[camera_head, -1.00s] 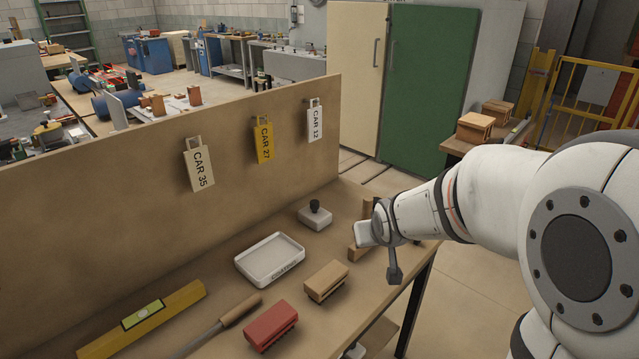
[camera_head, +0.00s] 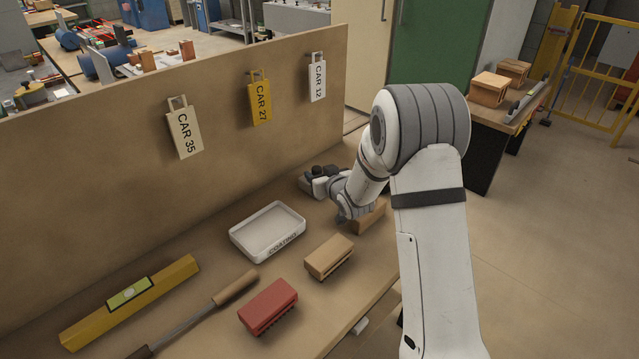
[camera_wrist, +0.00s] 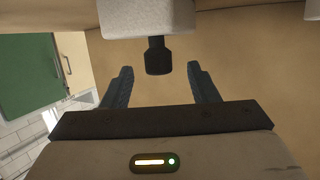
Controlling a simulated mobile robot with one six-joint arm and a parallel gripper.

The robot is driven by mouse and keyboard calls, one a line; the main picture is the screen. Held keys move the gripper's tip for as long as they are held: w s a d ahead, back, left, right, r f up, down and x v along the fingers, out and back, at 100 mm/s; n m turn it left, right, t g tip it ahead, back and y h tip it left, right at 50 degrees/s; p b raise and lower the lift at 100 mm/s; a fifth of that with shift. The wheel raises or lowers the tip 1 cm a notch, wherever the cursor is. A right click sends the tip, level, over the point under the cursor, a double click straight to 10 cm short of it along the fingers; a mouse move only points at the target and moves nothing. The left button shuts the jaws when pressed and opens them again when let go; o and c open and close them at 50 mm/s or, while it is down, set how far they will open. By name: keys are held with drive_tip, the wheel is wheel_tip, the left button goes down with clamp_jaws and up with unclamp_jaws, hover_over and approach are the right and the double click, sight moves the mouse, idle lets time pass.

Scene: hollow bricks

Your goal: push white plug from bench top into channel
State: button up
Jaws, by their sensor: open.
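A white block with a black knob, which I take as the white plug (camera_wrist: 148,18), is at the top of the wrist view. Its black knob (camera_wrist: 158,58) points toward the gap between my fingers. In the head view the knob (camera_head: 317,170) shows at the back of the bench, with its block largely hidden by my gripper (camera_head: 322,187). My gripper (camera_wrist: 161,76) is open and empty, with one finger either side of the knob's line. A wooden piece (camera_head: 372,218) stands beside my wrist, partly hidden. I cannot tell whether it is the channel.
A brown panel (camera_head: 90,190) with hanging tags rises behind. The bench edge is near on the right.

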sight(315, 169)
drive_tip(key=shift+p+x, duration=0.5)
drive_tip(key=shift+x, duration=2.3)
drive_tip(key=shift+d+f, duration=0.1)
drive_tip(key=shift+f, duration=0.05)
drive_tip(key=shift+c, duration=0.4)
drive_tip(key=c, duration=1)
